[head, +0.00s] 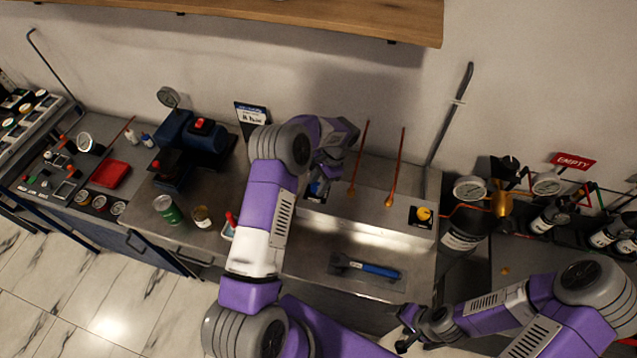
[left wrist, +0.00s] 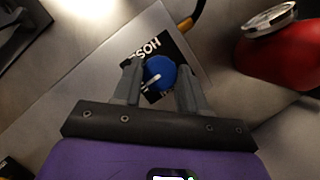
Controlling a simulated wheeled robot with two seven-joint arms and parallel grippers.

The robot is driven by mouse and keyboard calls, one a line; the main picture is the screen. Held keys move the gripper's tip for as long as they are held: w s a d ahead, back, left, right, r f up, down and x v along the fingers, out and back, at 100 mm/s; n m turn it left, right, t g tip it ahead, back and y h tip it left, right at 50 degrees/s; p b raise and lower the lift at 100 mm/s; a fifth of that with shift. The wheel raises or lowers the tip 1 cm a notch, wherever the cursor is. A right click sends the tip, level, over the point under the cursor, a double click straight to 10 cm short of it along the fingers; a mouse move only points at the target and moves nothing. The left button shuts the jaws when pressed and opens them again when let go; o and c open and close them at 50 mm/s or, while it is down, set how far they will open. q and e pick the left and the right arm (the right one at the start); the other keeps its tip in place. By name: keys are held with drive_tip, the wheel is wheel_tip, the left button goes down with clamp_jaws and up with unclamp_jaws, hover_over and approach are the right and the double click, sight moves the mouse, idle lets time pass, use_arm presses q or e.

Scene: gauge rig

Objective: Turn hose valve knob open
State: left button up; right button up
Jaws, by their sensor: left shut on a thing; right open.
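The hose valve knob (left wrist: 160,73) is round and blue with a white pointer line. It sits on a black label plate (left wrist: 146,47) with partly covered white letters on a grey metal panel. In the left wrist view my left gripper (left wrist: 160,82) has one finger on each side of the knob and is shut on it. In the head view the left gripper (head: 322,178) is over the back of the sink unit, and only a bit of blue shows beside it. My right gripper (head: 404,338) is open and empty at the lower right, in front of the counter.
A yellow knob (head: 424,214) is on the panel's right side, and two copper rods (head: 395,170) stand between. A red gauge body (left wrist: 285,55) stands close to the left gripper's right side.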

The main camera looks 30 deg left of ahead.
use_arm(q)
drive_tip(key=shift+c, duration=0.4)
drive_tip(key=shift+n, duration=0.3)
drive_tip(key=shift+w+a+n+h+b, duration=0.1)
drive_tip(key=shift+n+h+b, duration=0.5)
drive_tip(key=shift+n+b, duration=0.5)
drive_tip(key=n, duration=0.2)
drive_tip(key=n+h+b, duration=0.1)
drive_tip(key=n, duration=0.1)
drive_tip(key=shift+a+n+g+h, duration=0.1)
drive_tip(key=shift+n+g+h, duration=0.2)
drive_tip(key=shift+n, duration=0.1)
drive_tip(key=n+h, duration=0.1)
drive_tip(key=n, duration=0.1)
drive_tip(key=n+h+b, duration=0.1)
drive_tip(key=n, duration=0.2)
drive_tip(key=shift+a+t, duration=0.15)
drive_tip(key=shift+t, duration=0.25)
drive_tip(key=n+t+h, duration=0.1)
drive_tip(key=n, duration=0.4)
drive_tip(key=shift+a, duration=0.1)
drive_tip(key=shift+n, duration=0.4)
drive_tip(key=o, duration=1.1)
drive_tip(key=shift+s, duration=0.2)
drive_tip(key=shift+c, duration=0.2)
